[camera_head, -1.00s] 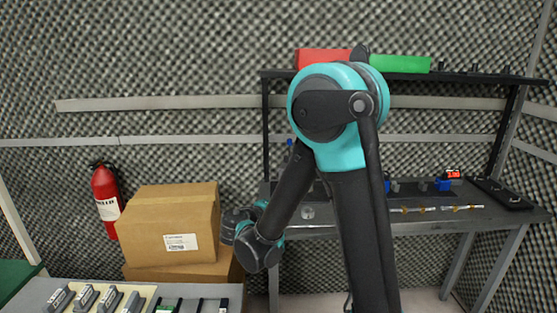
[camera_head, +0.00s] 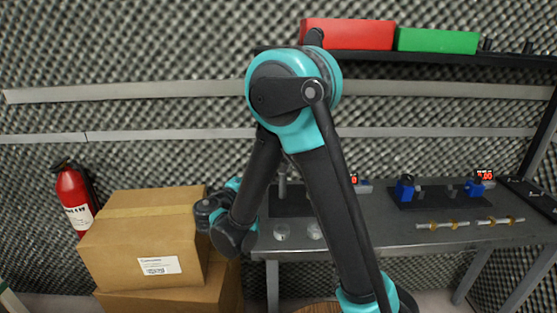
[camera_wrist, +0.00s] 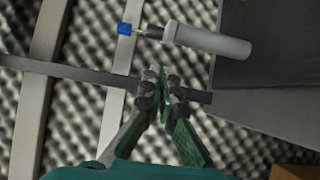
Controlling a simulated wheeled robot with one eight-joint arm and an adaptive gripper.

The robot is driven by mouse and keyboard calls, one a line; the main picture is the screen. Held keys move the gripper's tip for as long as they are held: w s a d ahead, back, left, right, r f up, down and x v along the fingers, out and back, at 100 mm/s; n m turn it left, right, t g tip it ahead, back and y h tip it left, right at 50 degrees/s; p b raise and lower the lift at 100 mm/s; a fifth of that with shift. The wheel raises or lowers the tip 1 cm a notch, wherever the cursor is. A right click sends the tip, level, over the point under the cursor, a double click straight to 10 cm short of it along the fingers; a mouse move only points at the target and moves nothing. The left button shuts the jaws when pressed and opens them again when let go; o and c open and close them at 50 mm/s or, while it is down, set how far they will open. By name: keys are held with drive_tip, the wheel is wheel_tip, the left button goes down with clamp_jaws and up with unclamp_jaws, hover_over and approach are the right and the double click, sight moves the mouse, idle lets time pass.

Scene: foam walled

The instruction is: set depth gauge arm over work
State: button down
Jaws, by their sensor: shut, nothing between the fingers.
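A workbench (camera_head: 390,236) stands behind my arm. On it are dark base plates with blue fixtures (camera_head: 405,188) and small red digital displays (camera_head: 484,175). A grey upright post (camera_head: 282,180) on the left plate is partly hidden by my arm. In the wrist view, a pale grey cylinder (camera_wrist: 210,40) with a thin stem and blue tip (camera_wrist: 124,29) lies past my fingertips. I cannot tell for certain whether it is the depth gauge arm. My gripper (camera_wrist: 163,88) is shut and empty, apart from the cylinder in that picture. The head view does not show its fingertips.
Stacked cardboard boxes (camera_head: 145,235) stand left of the bench, close to my wrist. A fire extinguisher (camera_head: 73,198) hangs at far left. A shelf above holds a red bin (camera_head: 347,34) and a green bin (camera_head: 437,40). Metal rods (camera_head: 442,225) lie along the bench front.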

drive_tip(key=x, duration=1)
